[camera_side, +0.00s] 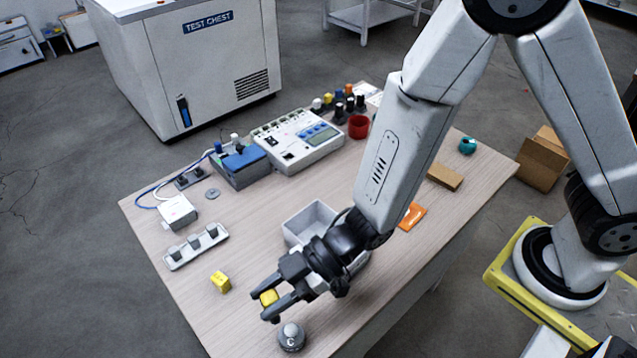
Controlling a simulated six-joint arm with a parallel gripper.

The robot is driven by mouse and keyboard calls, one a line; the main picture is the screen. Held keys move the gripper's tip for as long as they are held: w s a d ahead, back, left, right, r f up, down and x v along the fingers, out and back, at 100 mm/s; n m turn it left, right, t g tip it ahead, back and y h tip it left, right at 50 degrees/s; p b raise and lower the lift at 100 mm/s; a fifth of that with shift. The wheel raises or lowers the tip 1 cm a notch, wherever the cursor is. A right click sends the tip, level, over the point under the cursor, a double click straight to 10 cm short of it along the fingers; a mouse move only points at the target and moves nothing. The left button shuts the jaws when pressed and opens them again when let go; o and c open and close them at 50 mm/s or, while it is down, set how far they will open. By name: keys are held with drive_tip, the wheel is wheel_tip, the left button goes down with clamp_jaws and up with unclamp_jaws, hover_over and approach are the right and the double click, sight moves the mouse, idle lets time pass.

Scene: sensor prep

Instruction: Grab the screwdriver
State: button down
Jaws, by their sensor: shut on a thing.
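My gripper (268,301) is near the front of the wooden table, its two dark fingers closed on a small yellow piece (268,297). The piece looks block-like from here; its lower part is hidden by the fingers, and I cannot tell whether it is part of a screwdriver. No thing that is plainly a screwdriver shows in the side view. A similar yellow block (220,282) lies on the table to the left of my gripper, apart from it.
A grey weight-like object (291,337) stands just below my gripper. A grey open bin (300,222) is partly hidden behind my wrist. A grey rack (196,247), white box (177,212) and instrument (297,141) occupy the left and back. An orange piece (412,216) lies right.

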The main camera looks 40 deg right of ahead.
drive_tip(key=shift+s+d+r, duration=0.5)
drive_tip(key=shift+s+d, duration=0.3)
drive_tip(key=shift+s, duration=0.05)
drive_tip(key=shift+s+d+r, duration=0.5)
drive_tip(key=shift+s+d, duration=0.25)
drive_tip(key=shift+s, duration=0.1)
